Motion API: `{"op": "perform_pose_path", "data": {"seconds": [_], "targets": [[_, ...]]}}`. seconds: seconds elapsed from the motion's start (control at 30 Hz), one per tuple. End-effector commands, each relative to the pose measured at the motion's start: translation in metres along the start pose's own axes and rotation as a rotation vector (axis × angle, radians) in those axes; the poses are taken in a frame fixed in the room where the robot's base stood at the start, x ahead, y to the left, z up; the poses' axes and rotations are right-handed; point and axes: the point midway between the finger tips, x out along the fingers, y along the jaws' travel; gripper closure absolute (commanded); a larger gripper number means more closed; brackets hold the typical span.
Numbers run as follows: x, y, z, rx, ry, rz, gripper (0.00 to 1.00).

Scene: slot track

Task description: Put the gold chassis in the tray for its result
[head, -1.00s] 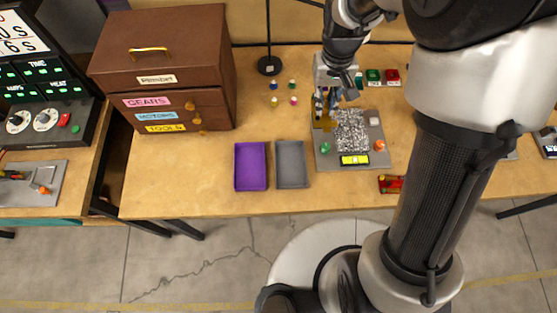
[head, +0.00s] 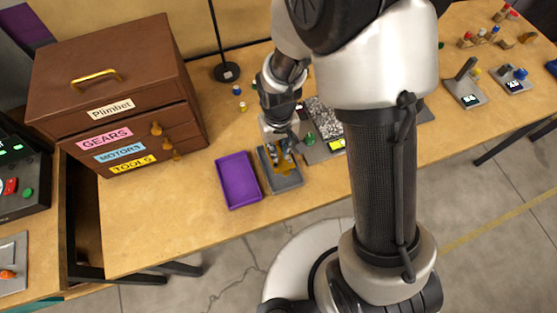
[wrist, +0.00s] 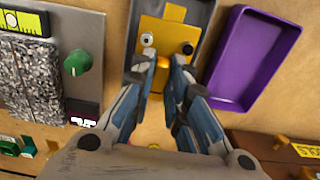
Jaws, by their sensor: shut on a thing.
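The gold chassis (wrist: 170,32) is a flat yellow-gold plate with a white and a black round part and a small knob. My gripper (wrist: 163,72) is shut on it at the knob. In the wrist view the chassis overlaps the grey tray (wrist: 205,12). In the head view my gripper (head: 284,158) holds the chassis (head: 286,167) over or in the grey tray (head: 292,183); I cannot tell if it touches the floor of the tray. The empty purple tray (head: 239,181) stands just left of the grey one. It also shows in the wrist view (wrist: 250,60).
A grey test station with a gravel patch (wrist: 32,75) and a green knob (wrist: 77,64) stands beside the grey tray. A brown drawer cabinet (head: 110,90) stands at the left. A lamp base (head: 227,72) and small coloured pegs are behind. Bare table lies in front of the cabinet.

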Motion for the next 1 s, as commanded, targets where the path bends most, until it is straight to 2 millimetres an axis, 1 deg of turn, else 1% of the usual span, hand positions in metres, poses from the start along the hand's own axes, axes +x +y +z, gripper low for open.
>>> {"op": "perform_pose_path", "data": {"seconds": [0.03,0.27,0.4,0.5,0.77,0.87,0.9,1.0], "targets": [[0.009,0.0,0.001,0.0,-0.002,0.0,1.0],[0.024,0.0,0.0,0.0,-0.001,0.0,1.0],[0.046,0.0,0.0,0.0,-0.003,0.0,1.0],[0.058,0.0,0.0,0.0,-0.001,0.0,1.0],[0.057,0.0,-0.001,0.0,0.001,0.0,1.0],[0.06,0.0,0.0,0.0,0.001,0.0,1.0],[0.061,0.0,0.0,0.0,0.001,0.0,0.85],[0.06,0.0,0.0,0.0,0.001,0.0,0.78]]}}
